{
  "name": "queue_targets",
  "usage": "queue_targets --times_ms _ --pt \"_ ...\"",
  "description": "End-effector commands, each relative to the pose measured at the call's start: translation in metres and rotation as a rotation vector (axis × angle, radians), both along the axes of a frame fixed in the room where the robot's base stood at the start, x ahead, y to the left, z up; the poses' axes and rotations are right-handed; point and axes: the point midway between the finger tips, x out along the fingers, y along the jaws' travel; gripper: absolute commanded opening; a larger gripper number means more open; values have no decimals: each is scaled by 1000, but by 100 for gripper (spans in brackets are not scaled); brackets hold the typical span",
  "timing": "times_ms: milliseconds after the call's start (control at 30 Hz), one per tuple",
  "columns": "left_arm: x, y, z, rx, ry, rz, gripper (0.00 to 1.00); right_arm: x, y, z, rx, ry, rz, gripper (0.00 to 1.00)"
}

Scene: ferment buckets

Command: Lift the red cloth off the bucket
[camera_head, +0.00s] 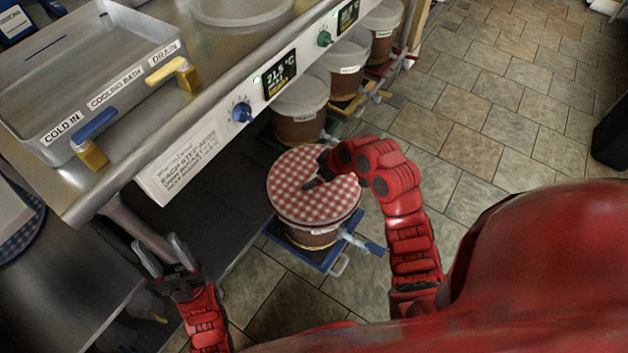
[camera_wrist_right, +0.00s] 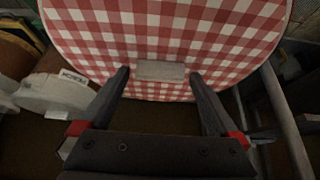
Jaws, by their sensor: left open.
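The red-and-white checked cloth (camera_head: 300,200) lies over the top of a brown bucket (camera_head: 310,237) on the floor. It fills the upper part of the right wrist view (camera_wrist_right: 225,35), with a pale rectangular tab (camera_wrist_right: 161,70) at its near edge. My right gripper (camera_wrist_right: 159,76) has its fingers spread on either side of the tab, with gaps between. In the head view my right gripper (camera_head: 318,175) is over the cloth, its fingertips hard to make out. My left gripper (camera_head: 163,254) is open and empty, left of the bucket beside the bench.
The bucket stands on a blue wheeled base (camera_head: 287,250). More lidded buckets (camera_head: 300,105) stand in a row behind it, under the steel bench edge. A metal cooling bath (camera_head: 75,65) with valves sits on the bench.

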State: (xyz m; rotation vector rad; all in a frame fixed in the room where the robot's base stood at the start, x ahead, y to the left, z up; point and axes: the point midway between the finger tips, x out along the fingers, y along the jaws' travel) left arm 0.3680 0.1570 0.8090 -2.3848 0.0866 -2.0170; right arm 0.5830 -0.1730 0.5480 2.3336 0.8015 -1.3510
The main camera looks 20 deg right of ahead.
Motion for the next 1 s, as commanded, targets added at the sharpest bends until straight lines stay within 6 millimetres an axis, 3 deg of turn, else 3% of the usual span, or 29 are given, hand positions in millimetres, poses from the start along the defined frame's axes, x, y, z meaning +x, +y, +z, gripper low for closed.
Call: queue_targets --times_ms 67,400,767,1000 --pt "0 0 0 0 0 0 50 0 0 0 0 0 0 80" --pt "0 0 0 0 0 0 50 0 0 0 1 1 0 19" --pt "0 0 1 0 0 0 50 0 0 5 1 1 0 17" --pt "0 0 8 0 0 0 50 1 0 34 3 -4 -1 17"
